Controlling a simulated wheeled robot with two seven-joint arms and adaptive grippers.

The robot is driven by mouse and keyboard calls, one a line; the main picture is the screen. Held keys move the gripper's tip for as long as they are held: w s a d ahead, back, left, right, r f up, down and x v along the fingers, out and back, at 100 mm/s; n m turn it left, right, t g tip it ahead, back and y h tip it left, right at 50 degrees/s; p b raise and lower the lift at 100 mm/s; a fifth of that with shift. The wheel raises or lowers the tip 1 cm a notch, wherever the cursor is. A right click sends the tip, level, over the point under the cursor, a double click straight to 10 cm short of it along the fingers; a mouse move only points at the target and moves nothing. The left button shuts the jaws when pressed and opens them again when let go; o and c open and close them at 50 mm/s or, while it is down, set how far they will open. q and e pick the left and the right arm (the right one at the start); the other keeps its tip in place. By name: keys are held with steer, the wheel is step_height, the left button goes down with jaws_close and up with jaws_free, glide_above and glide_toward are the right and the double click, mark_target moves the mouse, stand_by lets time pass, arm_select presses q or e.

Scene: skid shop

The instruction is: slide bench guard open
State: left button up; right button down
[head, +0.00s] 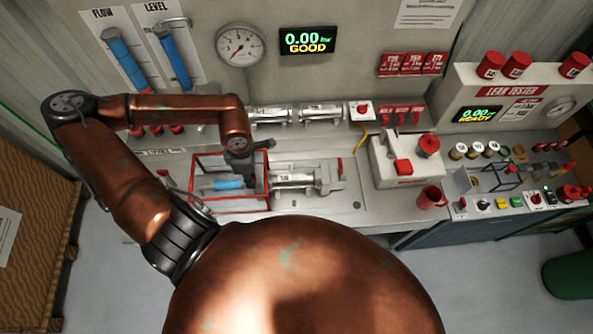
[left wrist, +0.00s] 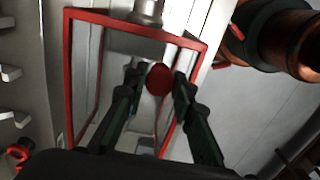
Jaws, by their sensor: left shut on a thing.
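The bench guard (head: 191,178) is a red-framed, see-through box on the left part of the metal bench. It stands around a fixture with a blue cylinder (head: 228,184) in it. The guard's red frame (left wrist: 67,70) fills the middle of the left wrist view, with a round red knob (left wrist: 158,80) in front of it. My left gripper (head: 238,166) points down at the guard's upper right part. In the left wrist view, its two dark fingers (left wrist: 157,84) are on either side of the knob and shut on it. My right gripper is not in view.
A silver cylinder fixture (head: 293,181) lies right of the guard. A white box with red buttons (head: 405,165), a red mug (head: 432,197) and a leak tester (head: 515,92) stand farther right. Gauges and blue tubes are on the back panel. A wooden crate (head: 35,215) stands at left.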

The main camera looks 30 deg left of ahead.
mark_target(235, 184)
arm_select(q)
steer(key=shift+s, duration=0.1)
steer(key=shift+s+a+p, duration=0.3)
steer(key=shift+s+a, duration=0.1)
steer(key=shift+a, duration=0.2)
steer(key=shift+s+a+p, duration=0.55)
steer(key=shift+s+a, duration=0.05)
steer(key=shift+a, duration=0.2)
steer(key=shift+s+a+p, duration=0.35)
steer(key=shift+a+p, duration=0.1)
steer(key=shift+p, duration=0.05)
steer(key=shift+s+a+p, duration=0.35)
steer(key=shift+a+p, duration=0.05)
steer(key=shift+a, duration=0.1)
